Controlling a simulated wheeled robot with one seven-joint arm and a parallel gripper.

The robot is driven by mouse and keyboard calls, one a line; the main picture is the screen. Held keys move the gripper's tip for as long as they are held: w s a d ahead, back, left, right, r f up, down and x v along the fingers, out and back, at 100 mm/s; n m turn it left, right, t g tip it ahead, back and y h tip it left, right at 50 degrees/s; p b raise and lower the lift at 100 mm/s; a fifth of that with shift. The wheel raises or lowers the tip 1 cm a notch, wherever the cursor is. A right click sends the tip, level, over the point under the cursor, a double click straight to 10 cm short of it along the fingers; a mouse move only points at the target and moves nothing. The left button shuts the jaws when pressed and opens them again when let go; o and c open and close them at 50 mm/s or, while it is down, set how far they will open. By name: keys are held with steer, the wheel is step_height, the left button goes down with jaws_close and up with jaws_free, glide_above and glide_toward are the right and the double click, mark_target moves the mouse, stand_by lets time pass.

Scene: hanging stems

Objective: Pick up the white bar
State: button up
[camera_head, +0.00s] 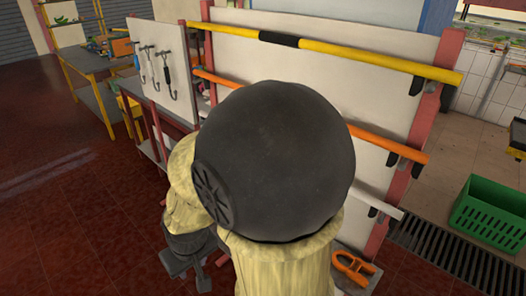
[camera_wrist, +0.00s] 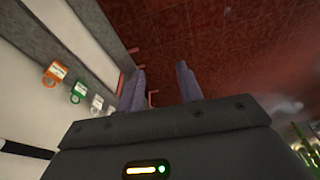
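The white bar (camera_head: 386,207) shows in the head view only as a short pale end on the right, low on the rack and below the orange bars. The rest of it is hidden behind my arm. I cannot pick it out surely in the wrist view. My gripper (camera_head: 213,274) is low in the head view, left of the rack and partly hidden by my arm. In the wrist view my gripper (camera_wrist: 160,88) has its two fingers apart, with nothing between them. It is apart from the bar's visible end.
A yellow bar (camera_head: 345,60) with a black middle and an orange bar (camera_head: 388,146) hang higher on the rack's white panel (camera_head: 385,100). Hooks hang on a white board (camera_head: 157,60). A green crate (camera_head: 490,218) stands right. Red floor (camera_head: 75,215) is open at left.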

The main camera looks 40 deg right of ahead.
steer(key=o, duration=0.5)
steer(key=shift+d, duration=0.1)
steer(key=w+d+f+n+h+p, duration=0.1)
steer(key=w+d+f+h, duration=0.3)
steer(key=d, duration=0.5)
steer(key=w+d+f+h, duration=0.1)
steer(key=w+d, duration=0.4)
steer(key=d, duration=0.3)
steer(key=w+d+r+n+h, duration=0.1)
steer(key=d+r+h, duration=0.1)
steer(key=d+r, duration=0.1)
steer(key=w+d+r+n+t+h, duration=0.1)
steer(key=d+r+h, duration=0.2)
steer(key=d+r, duration=0.1)
steer(key=w+d+r+n+h+p, duration=0.1)
steer(key=d+r+h, duration=0.2)
steer(key=d+r, duration=0.1)
steer(key=shift+w+d+r+t, duration=0.25)
steer(key=shift+d+t, duration=0.05)
steer(key=shift+t, duration=0.1)
